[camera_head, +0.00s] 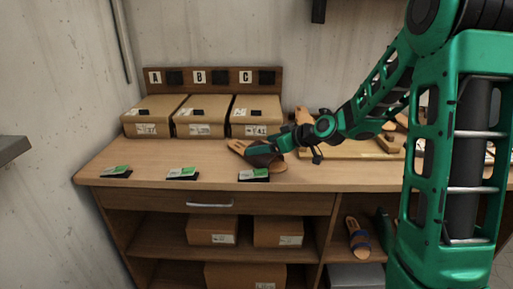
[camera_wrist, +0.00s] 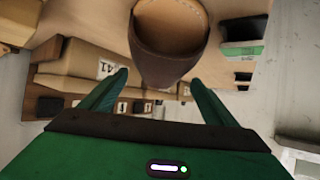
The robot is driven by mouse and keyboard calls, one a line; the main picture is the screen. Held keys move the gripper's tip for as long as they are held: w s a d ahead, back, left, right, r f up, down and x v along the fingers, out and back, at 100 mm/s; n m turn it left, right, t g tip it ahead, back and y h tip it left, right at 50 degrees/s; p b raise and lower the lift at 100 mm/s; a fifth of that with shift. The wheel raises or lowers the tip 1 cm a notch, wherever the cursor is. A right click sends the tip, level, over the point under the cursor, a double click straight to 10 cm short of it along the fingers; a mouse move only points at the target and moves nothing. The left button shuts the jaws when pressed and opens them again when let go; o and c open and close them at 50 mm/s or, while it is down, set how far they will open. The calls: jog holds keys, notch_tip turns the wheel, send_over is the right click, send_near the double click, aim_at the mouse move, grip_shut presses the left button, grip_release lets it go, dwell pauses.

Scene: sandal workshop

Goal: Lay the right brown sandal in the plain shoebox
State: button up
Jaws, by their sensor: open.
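A brown sandal (camera_head: 262,154) with a tan sole and dark strap lies on the workbench in front of the box marked C. In the wrist view its strap (camera_wrist: 170,62) shows large, between and beyond my two fingers. My gripper (camera_head: 279,147) is open, its fingers close to the sandal in the head view; I cannot tell whether they touch it. Closed cardboard shoeboxes stand at the back under the letters A (camera_head: 150,120), B (camera_head: 200,122) and C (camera_head: 255,120). I cannot tell which one is plain, nor whether the sandal is left or right.
Three green-and-black cards, left (camera_head: 116,172), middle (camera_head: 182,174) and right (camera_head: 253,175), lie along the bench front. A wooden frame (camera_head: 345,150) stands right of my gripper.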

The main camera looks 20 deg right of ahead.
jog(key=v, duration=0.8)
jog(key=shift+s+d, duration=0.15)
jog(key=shift+s, duration=0.1)
